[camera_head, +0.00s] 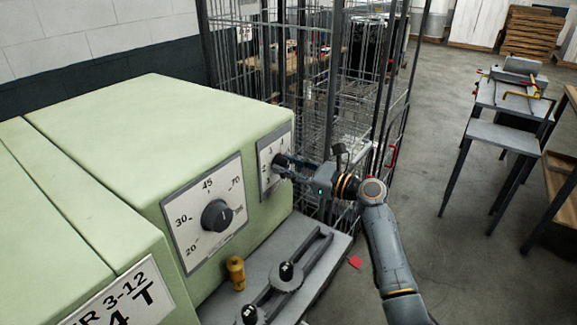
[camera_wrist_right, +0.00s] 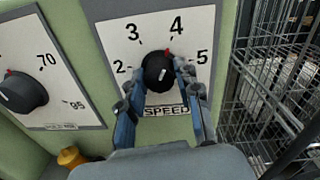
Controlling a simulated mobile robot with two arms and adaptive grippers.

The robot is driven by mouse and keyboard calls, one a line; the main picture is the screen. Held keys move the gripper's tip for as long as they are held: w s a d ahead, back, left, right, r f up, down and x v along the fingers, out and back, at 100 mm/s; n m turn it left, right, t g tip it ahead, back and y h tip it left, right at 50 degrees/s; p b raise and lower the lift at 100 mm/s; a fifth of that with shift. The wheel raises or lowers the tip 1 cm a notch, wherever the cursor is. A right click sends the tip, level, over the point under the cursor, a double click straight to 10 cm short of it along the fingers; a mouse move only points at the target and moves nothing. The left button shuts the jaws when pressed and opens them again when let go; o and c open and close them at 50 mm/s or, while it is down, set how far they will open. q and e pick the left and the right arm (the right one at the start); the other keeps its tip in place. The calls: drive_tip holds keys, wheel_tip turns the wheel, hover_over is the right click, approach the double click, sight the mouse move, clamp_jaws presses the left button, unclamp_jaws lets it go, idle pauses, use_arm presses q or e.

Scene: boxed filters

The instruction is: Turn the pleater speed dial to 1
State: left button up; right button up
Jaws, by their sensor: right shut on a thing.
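The speed dial (camera_wrist_right: 157,71) is a black round knob on a white plate (camera_wrist_right: 182,22) marked SPEED, on the green machine. In the right wrist view the numbers 2, 3, 4 and 5 show around it; a 1 is not visible. My right gripper (camera_wrist_right: 163,84) is shut on the knob, one finger on each side. In the head view the right gripper (camera_head: 284,164) reaches the plate from the right and hides most of the dial. My left gripper is not in view.
A yellow knob (camera_head: 236,272) and a grey slotted ledge (camera_head: 325,262) are below. A wire cage (camera_head: 330,110) stands close behind my right gripper.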

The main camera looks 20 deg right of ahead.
drive_tip(key=shift+n, duration=0.3)
